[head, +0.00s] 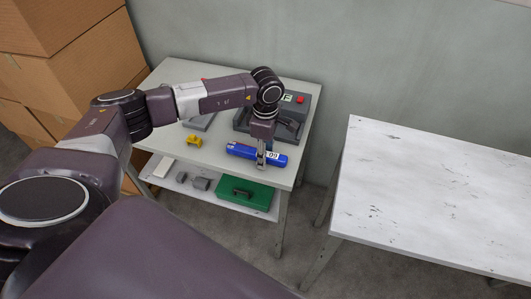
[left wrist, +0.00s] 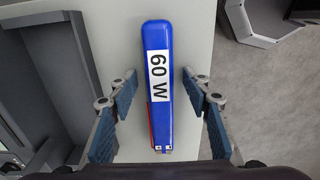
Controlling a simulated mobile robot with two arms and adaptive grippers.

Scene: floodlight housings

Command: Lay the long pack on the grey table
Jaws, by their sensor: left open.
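The long pack (head: 240,150) is blue with a white label and lies near the front right edge of the pale grey table (head: 222,167) on the left. In the left wrist view the pack (left wrist: 156,35) shows a "60 W" label and a red strip low on its side. My left gripper (head: 263,158) is open over the pack. In the left wrist view its fingers (left wrist: 161,88) stand one on each side of the pack, with gaps to both sides. My right gripper is not in view.
A dark grey housing (head: 289,107) with a red button stands behind the pack. A yellow part (head: 194,140) lies to its left. The shelf below holds a green case (head: 246,193). A separate white, scuffed table (head: 440,190) on the right is bare. Cardboard boxes (head: 90,75) stand at left.

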